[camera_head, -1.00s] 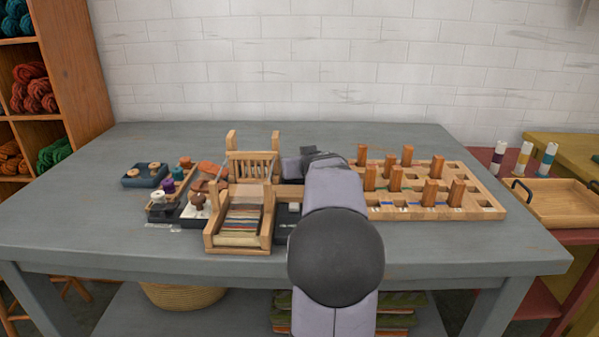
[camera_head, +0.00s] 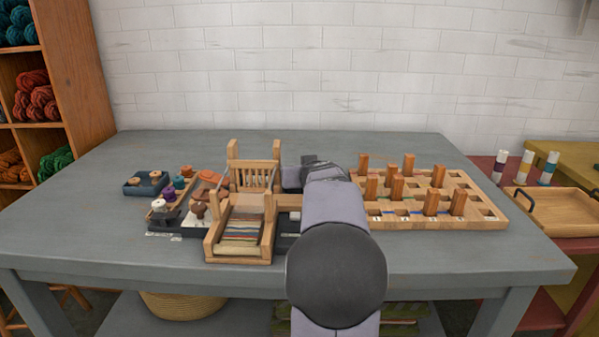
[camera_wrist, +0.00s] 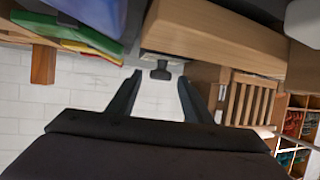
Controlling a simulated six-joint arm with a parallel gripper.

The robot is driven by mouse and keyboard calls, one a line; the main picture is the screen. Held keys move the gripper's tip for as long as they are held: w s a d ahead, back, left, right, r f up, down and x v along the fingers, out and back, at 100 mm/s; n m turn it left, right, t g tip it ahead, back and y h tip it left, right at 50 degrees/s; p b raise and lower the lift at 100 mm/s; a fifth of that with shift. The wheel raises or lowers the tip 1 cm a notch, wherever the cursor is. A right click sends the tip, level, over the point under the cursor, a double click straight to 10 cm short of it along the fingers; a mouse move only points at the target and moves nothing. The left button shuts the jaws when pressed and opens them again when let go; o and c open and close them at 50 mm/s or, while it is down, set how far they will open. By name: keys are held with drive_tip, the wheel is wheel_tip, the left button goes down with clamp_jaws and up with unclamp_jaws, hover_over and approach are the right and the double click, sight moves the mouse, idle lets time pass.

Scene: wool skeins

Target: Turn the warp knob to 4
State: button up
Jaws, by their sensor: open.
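The wooden loom (camera_head: 238,246) stands left of my arm in the head view, with striped weaving on it; part of its frame shows in the wrist view (camera_wrist: 252,98). In the wrist view a small dark T-shaped piece (camera_wrist: 161,73), which may be the warp knob, lies between my fingertips, under a pale wooden beam (camera_wrist: 215,35). Its numbers and pointer cannot be read. My gripper (camera_wrist: 160,84) is open, its two dark fingers apart on either side of this piece; I cannot tell if they touch it. In the head view my arm hides the fingertips.
A wooden peg board (camera_head: 440,219) with several upright pegs lies right of my arm. Small spools and a blue tray (camera_head: 146,184) sit left of the loom. A wooden tray (camera_head: 560,207) stands on the far-right table. The grey table's left side (camera_head: 90,225) is clear.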

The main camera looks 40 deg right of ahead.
drive_tip(key=shift+v, duration=3.3)
drive_tip(key=shift+c, duration=1.4)
drive_tip(key=d+n+y+p, duration=0.1)
drive_tip(key=p, duration=0.1)
drive_tip(key=d+n+y+p, duration=0.1)
drive_tip(key=p, duration=0.2)
drive_tip(key=shift+s+f, duration=0.1)
drive_tip(key=shift+f, duration=0.15)
drive_tip(key=y+p, duration=0.1)
drive_tip(key=n+t+y+p, duration=0.1)
drive_tip(key=shift+s+d+r+p, duration=0.15)
drive_tip(key=shift+s+d+p, duration=0.1)
drive_tip(key=shift+d+p, duration=0.15)
drive_tip(key=shift+s+d+r+n+t+y+p, duration=0.1)
drive_tip(key=shift+s+d+n+t+y+p, duration=0.15)
drive_tip(key=shift+n+t+y+p, duration=0.35)
drive_tip(key=shift+p+x, duration=0.4)
drive_tip(key=shift+x, duration=3.3)
drive_tip(key=shift+c, duration=0.4)
